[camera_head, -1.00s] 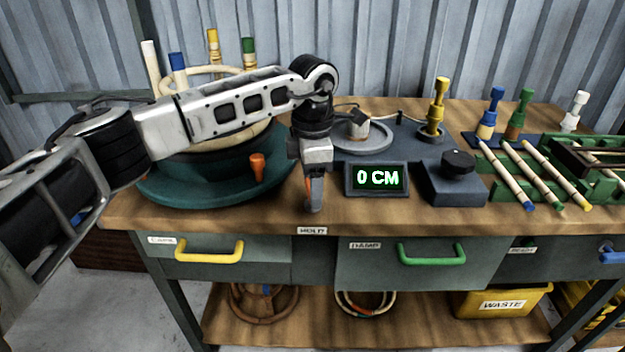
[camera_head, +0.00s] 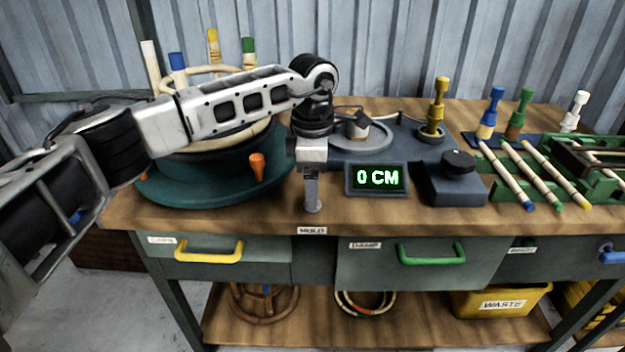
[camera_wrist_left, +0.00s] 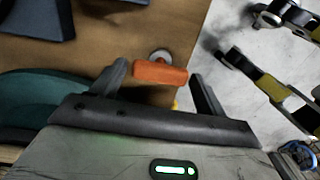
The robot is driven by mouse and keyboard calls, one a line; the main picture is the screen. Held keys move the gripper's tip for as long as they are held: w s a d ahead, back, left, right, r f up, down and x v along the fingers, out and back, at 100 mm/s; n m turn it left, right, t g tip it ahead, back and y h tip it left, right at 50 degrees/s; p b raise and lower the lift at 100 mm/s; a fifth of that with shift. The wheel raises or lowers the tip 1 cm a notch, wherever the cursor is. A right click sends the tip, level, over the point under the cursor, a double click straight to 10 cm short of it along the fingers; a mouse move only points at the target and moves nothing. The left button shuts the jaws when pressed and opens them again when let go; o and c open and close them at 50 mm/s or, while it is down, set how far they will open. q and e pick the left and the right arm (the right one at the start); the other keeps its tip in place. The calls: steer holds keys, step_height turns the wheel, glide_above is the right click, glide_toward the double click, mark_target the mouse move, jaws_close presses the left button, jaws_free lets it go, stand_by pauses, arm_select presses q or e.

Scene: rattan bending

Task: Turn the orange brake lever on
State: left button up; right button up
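The orange brake lever (camera_wrist_left: 160,72) shows in the left wrist view as a short orange bar beside a round grey mount near the bench edge. It lies crosswise between the two fingertips of my left gripper (camera_wrist_left: 160,77), which is open. Each fingertip is close to one end of the bar; I cannot tell whether they touch it. In the head view my left gripper (camera_head: 312,206) points down at the bench's front edge above the HOLD label (camera_head: 312,231), and it hides the lever there.
A teal round base (camera_head: 165,190) with an orange peg (camera_head: 257,168) stands left of the gripper. A display reading 0 CM (camera_head: 377,179) and a block with a black knob (camera_head: 457,165) stand to its right. Drawers with yellow (camera_head: 209,256) and green (camera_head: 432,258) handles are below.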

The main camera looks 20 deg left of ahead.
arm_select(q)
steer(key=shift+o, duration=0.6)
step_height(320, 180, up, 16)
steer(key=shift+p, duration=0.4)
arm_select(e)
steer(key=shift+s, duration=0.1)
